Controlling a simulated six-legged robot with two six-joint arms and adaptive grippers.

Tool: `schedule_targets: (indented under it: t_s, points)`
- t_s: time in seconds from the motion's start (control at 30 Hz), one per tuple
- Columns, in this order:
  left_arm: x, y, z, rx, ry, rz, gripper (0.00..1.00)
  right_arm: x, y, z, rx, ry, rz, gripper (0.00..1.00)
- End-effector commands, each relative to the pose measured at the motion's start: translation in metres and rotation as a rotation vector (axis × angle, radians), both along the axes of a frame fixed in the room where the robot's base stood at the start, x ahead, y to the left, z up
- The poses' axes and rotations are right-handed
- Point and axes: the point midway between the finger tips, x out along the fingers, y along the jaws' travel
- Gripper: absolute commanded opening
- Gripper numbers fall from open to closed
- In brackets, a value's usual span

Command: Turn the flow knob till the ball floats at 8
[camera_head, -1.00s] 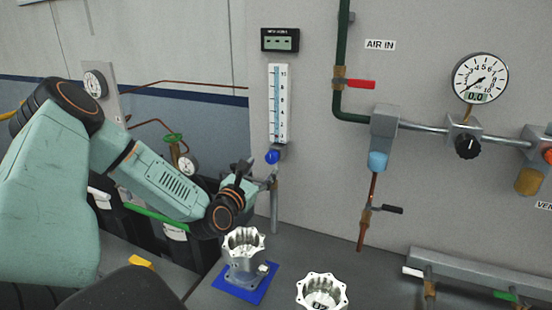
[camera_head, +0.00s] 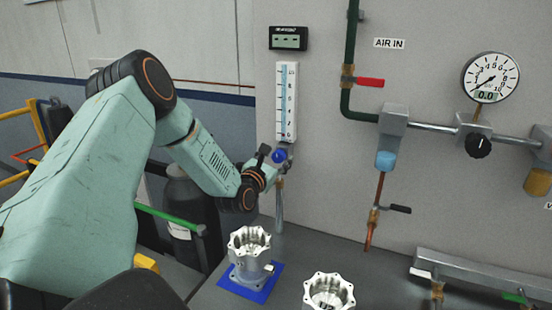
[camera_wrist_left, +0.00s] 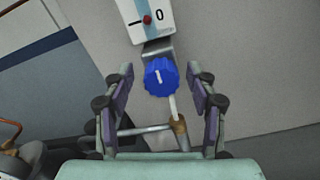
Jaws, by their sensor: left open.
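The flow meter (camera_head: 287,102) is a white upright scale with a pale blue tube, mounted on the grey wall panel. Its small red ball (camera_wrist_left: 147,19) sits level with the 0 mark in the left wrist view. Below it is the blue flow knob (camera_head: 279,156), which also shows in the left wrist view (camera_wrist_left: 161,77) with a white pointer line. My left gripper (camera_head: 270,161) is open at the knob. In the left wrist view the knob lies between its fingertips (camera_wrist_left: 160,71), with gaps on both sides. My right gripper is out of view.
A small display (camera_head: 289,38) is above the meter. Right of it are a green pipe with a red-handled valve (camera_head: 369,81), a round gauge (camera_head: 490,77) and a black knob (camera_head: 478,145). A machined housing (camera_head: 250,243) on a blue base and another housing (camera_head: 328,291) stand below.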

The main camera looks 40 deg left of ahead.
Motion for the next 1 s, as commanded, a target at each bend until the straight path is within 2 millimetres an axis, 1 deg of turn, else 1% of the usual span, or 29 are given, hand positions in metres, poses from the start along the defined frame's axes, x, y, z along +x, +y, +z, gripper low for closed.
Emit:
schedule_targets:
  t_s: [0.1,0.73,1.0]
  points:
    - [0.0004,-0.0003,-0.0001,0.000,0.000,0.000,0.56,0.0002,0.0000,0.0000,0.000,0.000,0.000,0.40]
    - [-0.0007,0.0005,-0.0002,0.000,0.001,0.001,0.03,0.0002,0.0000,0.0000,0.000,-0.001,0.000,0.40]
    - [-0.0005,0.0002,-0.0005,0.029,0.009,0.000,0.03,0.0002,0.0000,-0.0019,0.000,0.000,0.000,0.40]
